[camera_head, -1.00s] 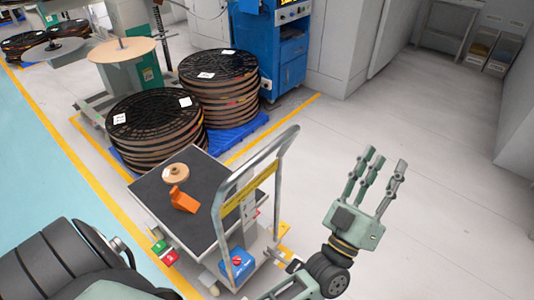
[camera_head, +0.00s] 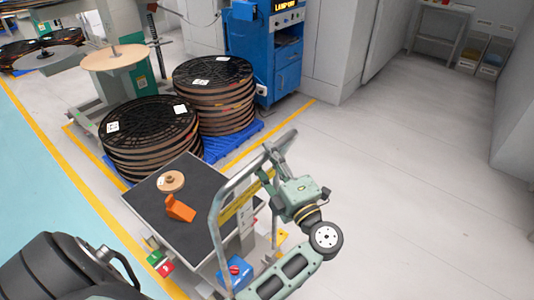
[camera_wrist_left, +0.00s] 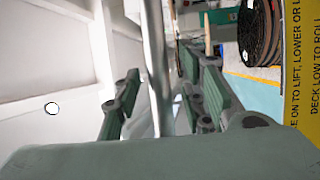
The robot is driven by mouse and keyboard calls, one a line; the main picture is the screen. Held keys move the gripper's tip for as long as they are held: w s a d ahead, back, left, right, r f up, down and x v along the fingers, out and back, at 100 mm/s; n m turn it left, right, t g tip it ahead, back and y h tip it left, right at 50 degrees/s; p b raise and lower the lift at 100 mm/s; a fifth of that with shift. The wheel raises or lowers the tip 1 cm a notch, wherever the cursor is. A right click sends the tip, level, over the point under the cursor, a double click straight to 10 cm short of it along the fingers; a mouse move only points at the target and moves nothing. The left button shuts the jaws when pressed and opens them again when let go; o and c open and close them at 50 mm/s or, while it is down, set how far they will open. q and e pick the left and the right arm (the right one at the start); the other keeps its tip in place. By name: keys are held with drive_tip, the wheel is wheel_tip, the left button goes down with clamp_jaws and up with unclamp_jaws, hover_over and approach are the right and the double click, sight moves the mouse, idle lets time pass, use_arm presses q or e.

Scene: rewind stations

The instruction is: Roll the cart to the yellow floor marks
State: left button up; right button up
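The cart has a dark deck (camera_head: 200,200) and a grey tubular push handle (camera_head: 222,190) with a yellow label. My left gripper (camera_head: 271,165) is at the upper right part of the handle. In the left wrist view, the handle bar (camera_wrist_left: 157,70) runs between the spread fingers, with gaps on both sides. The gripper is open around the bar. Yellow floor lines run along the aisle edge (camera_head: 75,185) and behind the cart (camera_head: 285,125). A small yellow mark (camera_head: 283,238) shows beside the cart; I cannot tell which marks are meant. My right gripper is out of view.
A wooden spool (camera_head: 171,181) and an orange block (camera_head: 180,208) lie on the deck. Stacked reels (camera_head: 150,135) on a blue pallet (camera_head: 225,143) stand just behind the cart. A blue cabinet (camera_head: 265,60) stands farther back. The grey floor (camera_head: 420,160) at the right is clear.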

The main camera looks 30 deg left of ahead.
use_arm(q)
drive_tip(key=shift+x, duration=0.75)
clamp_jaws()
